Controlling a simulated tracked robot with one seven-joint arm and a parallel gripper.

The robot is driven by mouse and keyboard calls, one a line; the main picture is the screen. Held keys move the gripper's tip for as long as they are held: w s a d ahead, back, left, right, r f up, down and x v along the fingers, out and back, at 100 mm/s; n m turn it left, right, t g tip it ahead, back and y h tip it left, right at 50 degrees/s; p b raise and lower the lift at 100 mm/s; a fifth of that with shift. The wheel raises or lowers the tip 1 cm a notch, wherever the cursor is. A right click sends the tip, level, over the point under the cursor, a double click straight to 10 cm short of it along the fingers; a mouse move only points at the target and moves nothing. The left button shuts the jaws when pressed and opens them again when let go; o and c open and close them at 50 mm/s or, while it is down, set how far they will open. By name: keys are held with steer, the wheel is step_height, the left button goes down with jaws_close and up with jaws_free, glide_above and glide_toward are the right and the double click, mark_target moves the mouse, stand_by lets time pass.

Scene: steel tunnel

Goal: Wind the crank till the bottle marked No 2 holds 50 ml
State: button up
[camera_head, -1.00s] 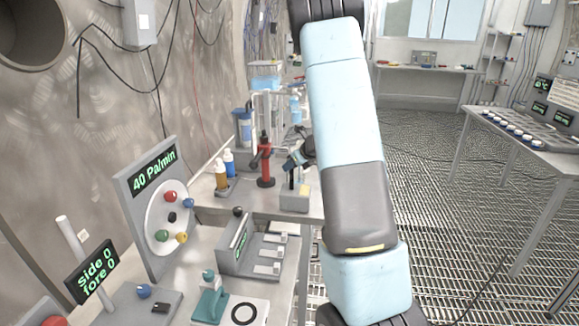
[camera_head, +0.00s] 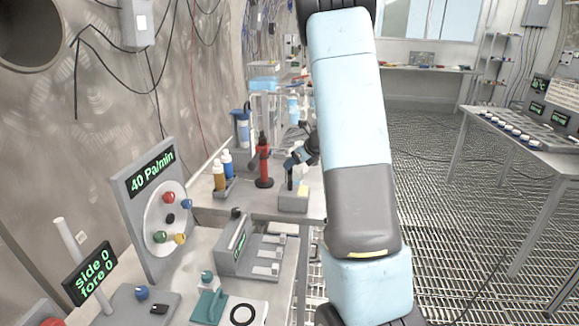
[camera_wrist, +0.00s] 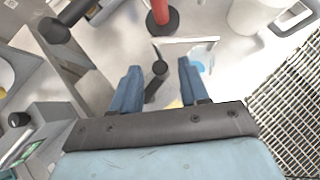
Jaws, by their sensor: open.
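My gripper (camera_wrist: 160,82) is open, its two blue fingers spread over the bench in the wrist view. In the head view my gripper (camera_head: 304,152) is partly hidden behind my arm. A dark rod with a round knob (camera_wrist: 157,69) shows between the fingers, nearer the left one; I cannot tell if it is the crank. A red column (camera_head: 263,168) with a black side lever stands left of my gripper; its red body (camera_wrist: 161,12) is at the top of the wrist view. No No 2 mark is readable.
A grey block (camera_head: 293,202) with a yellow top patch sits below my gripper. A "40 Pa/min" panel (camera_head: 131,200) with coloured knobs and a "side 0 fore 0" display (camera_head: 89,277) stand front left. Grated floor (camera_head: 440,200) lies open to the right.

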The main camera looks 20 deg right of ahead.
steer(key=v, duration=1)
steer(key=shift+r, duration=0.1)
